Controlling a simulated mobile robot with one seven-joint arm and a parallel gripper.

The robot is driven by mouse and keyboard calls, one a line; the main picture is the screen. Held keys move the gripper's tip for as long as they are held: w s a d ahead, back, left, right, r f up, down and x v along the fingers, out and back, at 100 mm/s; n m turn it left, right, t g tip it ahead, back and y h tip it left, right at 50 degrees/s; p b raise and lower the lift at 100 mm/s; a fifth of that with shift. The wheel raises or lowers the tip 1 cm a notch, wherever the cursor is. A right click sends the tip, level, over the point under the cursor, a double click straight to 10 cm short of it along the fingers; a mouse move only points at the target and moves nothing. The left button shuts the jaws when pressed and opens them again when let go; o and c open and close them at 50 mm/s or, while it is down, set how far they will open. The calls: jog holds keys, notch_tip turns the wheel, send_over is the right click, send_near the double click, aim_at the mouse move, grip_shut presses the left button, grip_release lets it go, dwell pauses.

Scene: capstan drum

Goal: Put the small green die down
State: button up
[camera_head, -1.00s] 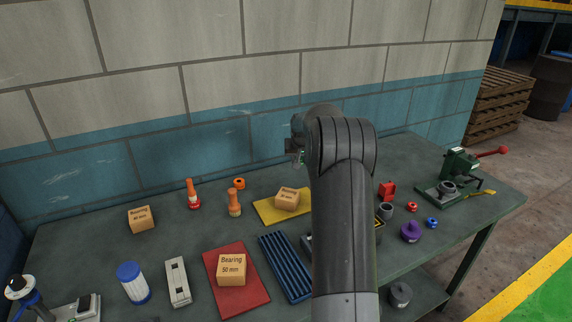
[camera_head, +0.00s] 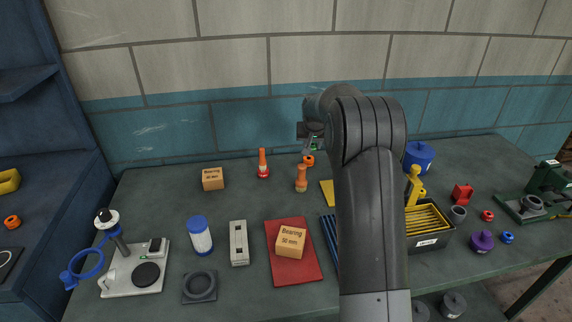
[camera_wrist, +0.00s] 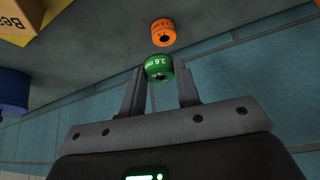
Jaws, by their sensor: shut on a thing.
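The small green die (camera_wrist: 159,68), a ring marked 3.6 mm, sits between my gripper's (camera_wrist: 160,88) fingertips in the wrist view. My gripper is shut on it and holds it over the bench, near the wall. An orange die (camera_wrist: 163,32) of like shape lies on the bench just past it. In the head view my gripper (camera_head: 309,143) is at the end of my arm, just above the orange die (camera_head: 308,160). My arm hides part of the bench there, and the green die is too small to tell clearly.
A blue container (camera_head: 419,157) stands to the right near the wall. Boxes, a red mat (camera_head: 313,269), a black bin (camera_head: 430,242) and a green press (camera_head: 548,180) crowd the bench. Bare bench (camera_head: 150,205) shows at left.

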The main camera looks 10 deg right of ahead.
send_over(286, 165)
jog(key=s, duration=0.2)
jog(key=f, duration=0.6)
jog(key=shift+w+a, duration=0.15)
jog(key=shift+a, duration=0.1)
jog(key=shift+f, duration=2)
jog(key=shift+f, duration=0.15)
jog(key=o, duration=1.1)
jog(key=shift+c, duration=0.2)
